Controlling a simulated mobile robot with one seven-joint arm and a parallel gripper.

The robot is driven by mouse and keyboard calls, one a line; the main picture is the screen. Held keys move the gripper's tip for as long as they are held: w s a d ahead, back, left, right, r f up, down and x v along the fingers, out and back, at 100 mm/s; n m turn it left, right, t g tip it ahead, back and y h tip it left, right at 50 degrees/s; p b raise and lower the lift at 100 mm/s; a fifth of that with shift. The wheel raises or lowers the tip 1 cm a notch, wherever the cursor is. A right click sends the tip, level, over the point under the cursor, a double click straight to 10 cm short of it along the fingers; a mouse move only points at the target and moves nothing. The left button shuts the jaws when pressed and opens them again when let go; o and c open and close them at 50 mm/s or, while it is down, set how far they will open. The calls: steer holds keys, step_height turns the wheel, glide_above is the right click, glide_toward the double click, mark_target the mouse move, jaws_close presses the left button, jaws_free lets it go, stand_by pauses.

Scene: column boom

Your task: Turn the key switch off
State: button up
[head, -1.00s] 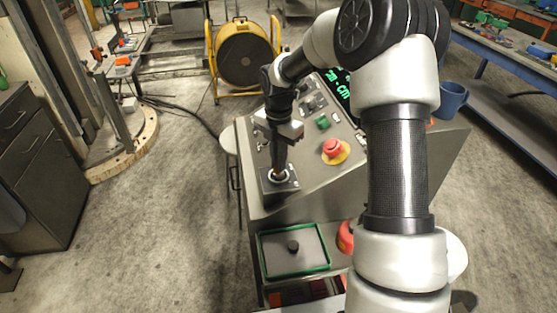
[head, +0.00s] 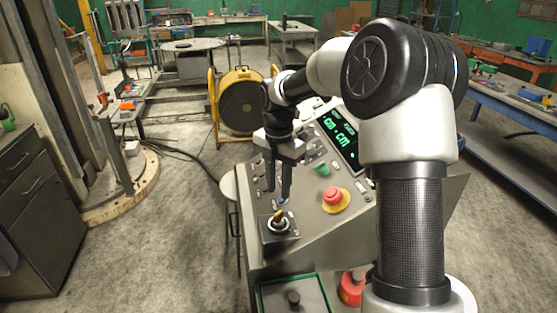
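The key switch (head: 279,225) is a round, light-ringed lock on a dark square plate at the near left corner of the grey console. A small brass-coloured key (head: 279,216) stands in it; its exact turn angle is too small to read. My gripper (head: 279,197) points down just above and beyond the key, with a small visible gap to it. Its two dark fingers look slightly apart, with nothing seen between them. The key is in plain view.
The sloped console carries a red emergency stop (head: 333,196) on a yellow base, a green button (head: 322,170), small switches and a green-lit display (head: 340,136). A green-rimmed tray (head: 267,296) sits below. A yellow fan (head: 240,100) stands behind; open floor lies left.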

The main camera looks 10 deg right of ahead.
step_height(320, 180, up, 9)
stand_by(0.4)
